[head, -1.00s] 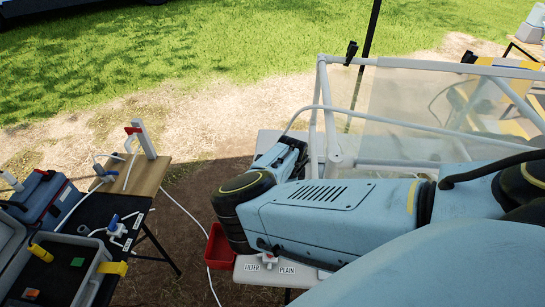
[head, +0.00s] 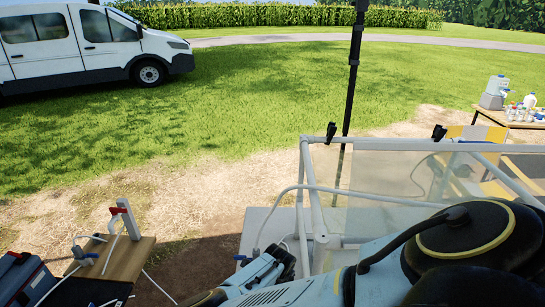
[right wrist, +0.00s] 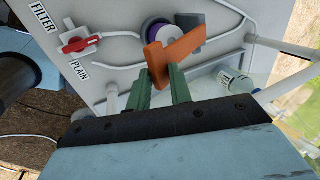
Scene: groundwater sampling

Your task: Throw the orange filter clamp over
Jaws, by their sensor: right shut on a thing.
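The orange filter clamp (right wrist: 172,52) is a flat lever in the right wrist view, standing out in front of a white panel. My right gripper (right wrist: 160,78) has green fingers that reach up to the clamp and are shut on it. A round purple and white filter part (right wrist: 157,33) sits just behind the clamp and is partly covered by it. In the head view my right arm hides the clamp and the fingertips.
A red valve handle (right wrist: 80,44) sits between the FILTER (right wrist: 40,17) and PLAIN (right wrist: 79,70) labels. A clear bottle (right wrist: 235,82) lies right of the fingers. A white frame with clear sheets (head: 375,180) stands beside my arm. A wooden stand (head: 115,255) is at the left.

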